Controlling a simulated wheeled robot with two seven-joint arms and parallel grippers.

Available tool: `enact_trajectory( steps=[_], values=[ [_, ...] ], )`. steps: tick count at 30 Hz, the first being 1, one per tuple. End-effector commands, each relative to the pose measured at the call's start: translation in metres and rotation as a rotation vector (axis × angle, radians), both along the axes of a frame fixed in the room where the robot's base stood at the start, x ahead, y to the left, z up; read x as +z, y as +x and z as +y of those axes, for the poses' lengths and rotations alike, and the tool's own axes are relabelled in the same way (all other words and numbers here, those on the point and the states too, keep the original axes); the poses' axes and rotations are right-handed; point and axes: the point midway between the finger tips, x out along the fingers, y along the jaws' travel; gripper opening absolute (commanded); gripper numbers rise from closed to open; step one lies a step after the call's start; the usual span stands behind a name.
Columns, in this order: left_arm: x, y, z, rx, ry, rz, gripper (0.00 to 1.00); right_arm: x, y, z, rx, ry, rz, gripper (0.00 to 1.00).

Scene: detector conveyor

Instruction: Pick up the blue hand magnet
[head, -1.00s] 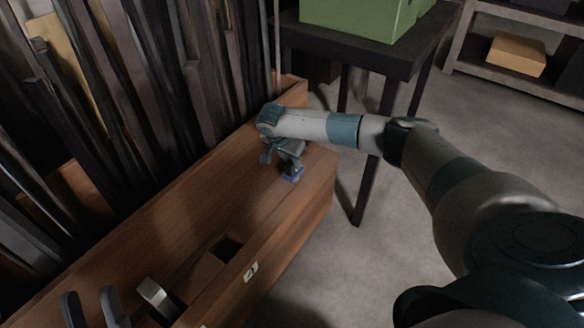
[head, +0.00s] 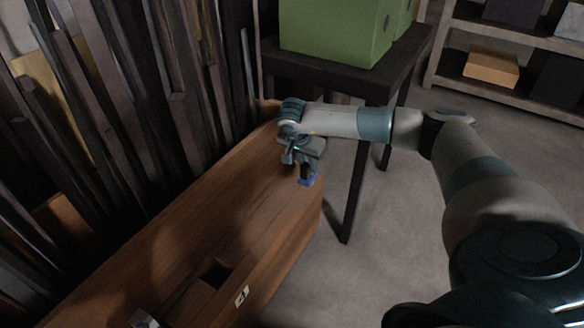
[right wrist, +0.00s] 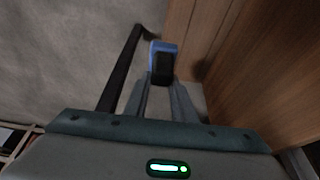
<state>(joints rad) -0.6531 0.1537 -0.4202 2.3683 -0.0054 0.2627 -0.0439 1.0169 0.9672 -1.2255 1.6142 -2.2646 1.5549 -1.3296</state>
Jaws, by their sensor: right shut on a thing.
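The blue hand magnet (head: 308,180) is at the tip of my right gripper (head: 305,170) in the head view, near the far right end of the wooden bench. In the right wrist view the blue and black magnet (right wrist: 163,54) sits between the two finger ends (right wrist: 162,84). My right gripper is shut on it. The magnet appears held at the bench's right edge, partly over the floor; its height above the wood is hard to tell.
The wooden bench (head: 200,230) has a square opening (head: 214,273) near its front. A dark table (head: 335,75) with a green box (head: 335,30) stands behind my right arm. Dark planks (head: 120,120) lean along the left. A shelf (head: 470,85) stands at the back right.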

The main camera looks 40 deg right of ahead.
Motion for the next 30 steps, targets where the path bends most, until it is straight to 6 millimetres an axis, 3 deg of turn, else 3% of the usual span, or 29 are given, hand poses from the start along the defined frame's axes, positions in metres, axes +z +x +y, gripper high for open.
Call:
enact_trajectory(
  steps=[10,25,30],
  values=[
    [-0.01,0.008,0.001,0.002,0.024,0.062,0.31,0.014,-0.015,-0.018,0.0,0.001,0.0,0.0],
    [-0.01,0.008,0.001,0.002,0.025,0.061,0.31,0.015,-0.015,-0.017,0.002,0.001,-0.001,0.0],
    [-0.01,0.008,0.001,0.003,0.024,0.06,0.31,0.019,-0.012,-0.004,0.039,0.002,-0.003,0.0]
  ],
)
